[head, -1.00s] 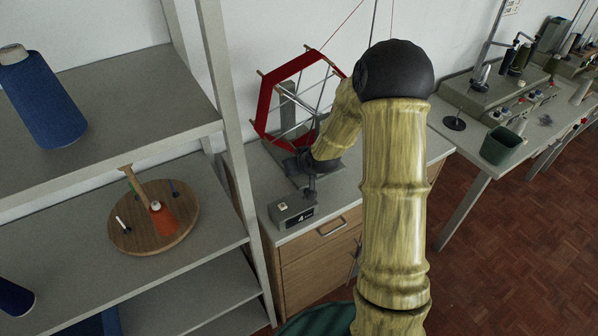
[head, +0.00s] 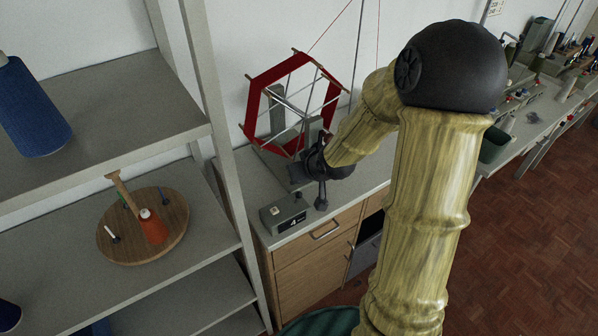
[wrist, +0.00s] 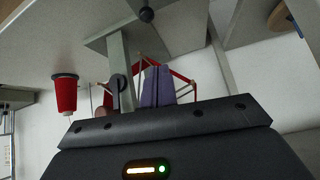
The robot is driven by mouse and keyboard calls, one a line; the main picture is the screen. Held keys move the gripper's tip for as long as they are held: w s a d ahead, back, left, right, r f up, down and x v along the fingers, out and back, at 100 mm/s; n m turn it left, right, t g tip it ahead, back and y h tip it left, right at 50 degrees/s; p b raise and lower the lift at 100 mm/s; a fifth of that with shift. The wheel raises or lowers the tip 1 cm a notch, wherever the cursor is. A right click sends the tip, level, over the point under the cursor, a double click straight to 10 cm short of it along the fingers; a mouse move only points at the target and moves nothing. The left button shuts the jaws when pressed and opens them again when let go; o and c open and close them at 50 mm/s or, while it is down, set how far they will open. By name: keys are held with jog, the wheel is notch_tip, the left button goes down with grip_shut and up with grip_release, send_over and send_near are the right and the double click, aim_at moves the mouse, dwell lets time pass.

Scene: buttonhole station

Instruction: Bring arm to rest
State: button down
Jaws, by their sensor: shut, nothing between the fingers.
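My arm stands bent in the head view, its dark round elbow raised and its forearm reaching down left to the bench. My gripper (head: 321,197) is a small dark shape at the end of the dark wrist, beside the grey control box (head: 285,214) and in front of the red reel. It is shut and seems empty. Its fingertips are too small in the head view to see any gap.
The red hexagonal reel (head: 292,104) stands on the drawer bench (head: 362,192) close behind my wrist. At left, a shelf rack (head: 207,90) holds a blue cone (head: 34,112) and a round wooden board (head: 175,228) with an orange spool (head: 152,226). A red cone (wrist: 65,94) shows in the wrist view.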

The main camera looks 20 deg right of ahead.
dwell(0.3)
jog(key=s+a+r+m+g+h, duration=0.1)
jog(key=s+g, duration=0.4)
jog(key=s, duration=1.2)
jog(key=shift+s+a+r+h, duration=0.3)
jog(key=shift+s+a+h, duration=0.1)
jog(key=shift+a, duration=0.25)
jog(key=shift+w, duration=0.1)
